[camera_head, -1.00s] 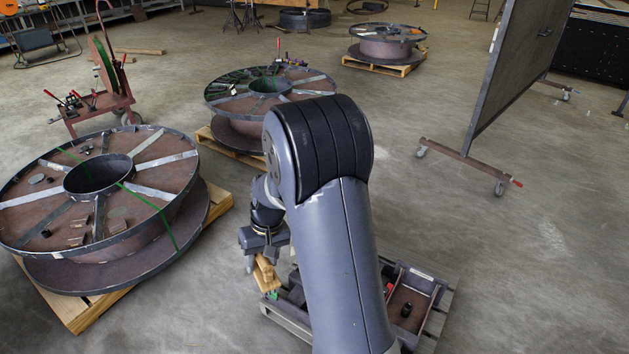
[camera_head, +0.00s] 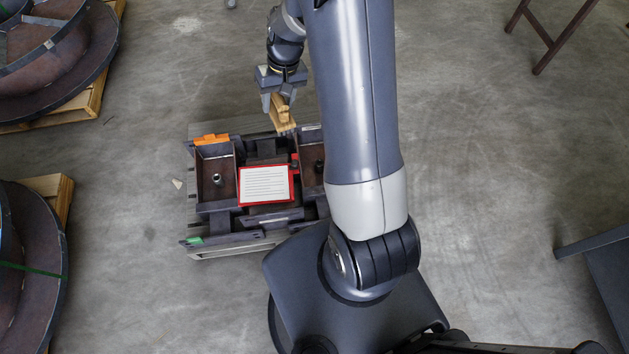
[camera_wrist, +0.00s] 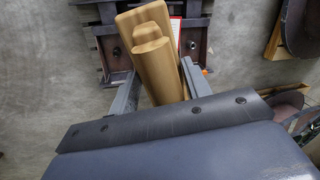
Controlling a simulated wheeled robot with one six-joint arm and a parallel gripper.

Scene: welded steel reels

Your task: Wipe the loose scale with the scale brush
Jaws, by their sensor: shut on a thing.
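My gripper (camera_head: 281,98) is shut on a wooden-bodied brush (camera_head: 281,117), which I take to be the scale brush. In the head view it is held at the far edge of the dark tray stand, above it. In the wrist view the pale brown brush (camera_wrist: 152,55) sits between the two grey fingers and points away from my palm. I cannot pick out any loose scale in these frames.
A dark stand (camera_head: 262,215) with rusty open trays lies below the gripper, holding a red-framed white sheet (camera_head: 265,185) and an orange item (camera_head: 211,139). Steel reels on pallets (camera_head: 52,200) stand at the left. Dark panel legs (camera_head: 548,45) are at right; concrete between is clear.

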